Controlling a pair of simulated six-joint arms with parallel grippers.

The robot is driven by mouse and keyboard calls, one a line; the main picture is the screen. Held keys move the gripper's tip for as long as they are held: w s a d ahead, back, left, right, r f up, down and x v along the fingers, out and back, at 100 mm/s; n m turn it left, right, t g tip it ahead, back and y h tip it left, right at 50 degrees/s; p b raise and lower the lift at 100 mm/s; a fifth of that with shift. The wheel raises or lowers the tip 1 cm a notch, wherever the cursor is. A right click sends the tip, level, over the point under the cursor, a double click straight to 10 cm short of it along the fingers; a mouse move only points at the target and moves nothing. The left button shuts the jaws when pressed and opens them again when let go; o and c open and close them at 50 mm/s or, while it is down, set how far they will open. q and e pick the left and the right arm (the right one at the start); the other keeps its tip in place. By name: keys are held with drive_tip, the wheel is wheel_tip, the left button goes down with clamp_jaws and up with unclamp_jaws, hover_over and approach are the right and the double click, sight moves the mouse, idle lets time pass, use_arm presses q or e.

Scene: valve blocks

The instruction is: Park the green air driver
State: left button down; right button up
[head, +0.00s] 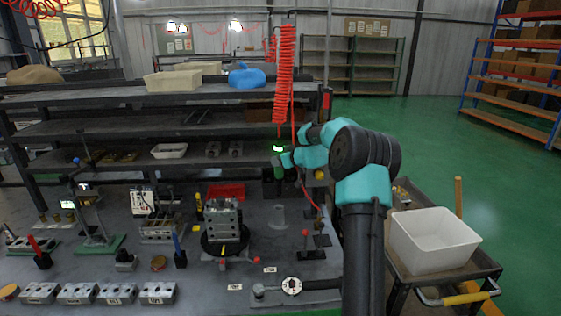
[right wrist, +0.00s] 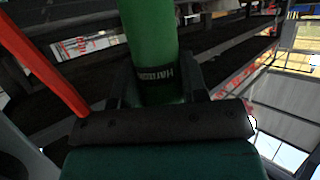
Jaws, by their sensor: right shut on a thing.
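My right gripper (head: 284,161) is shut on the green air driver (head: 279,149), which hangs upright under the coiled red hose in the head view. In the right wrist view the driver's green body (right wrist: 150,35), with a dark lettered band, sits between the two dark fingers of my right gripper (right wrist: 163,90). A grey round holder (head: 279,216) stands on the bench below the driver, with a visible gap between them. The driver's lower end is dark and small in the head view. My left gripper is not in view.
A valve block (head: 222,222) sits on a round dark fixture left of the holder. A red hose coil (head: 284,75) hangs above. A white bin (head: 434,240) is on a cart at right. Shelves (head: 130,130) line the back.

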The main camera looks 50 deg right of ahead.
drive_tip(key=shift+w+r, duration=0.1)
drive_tip(key=shift+w, duration=0.05)
idle(0.3)
hover_over(279, 189)
drive_tip(key=shift+w+d+f, duration=0.15)
drive_tip(key=shift+d+f, duration=0.05)
drive_tip(key=shift+f, duration=1)
drive_tip(key=shift+w+d+f, duration=0.1)
drive_tip(key=shift+d+f, duration=0.05)
drive_tip(key=shift+f, duration=5.85)
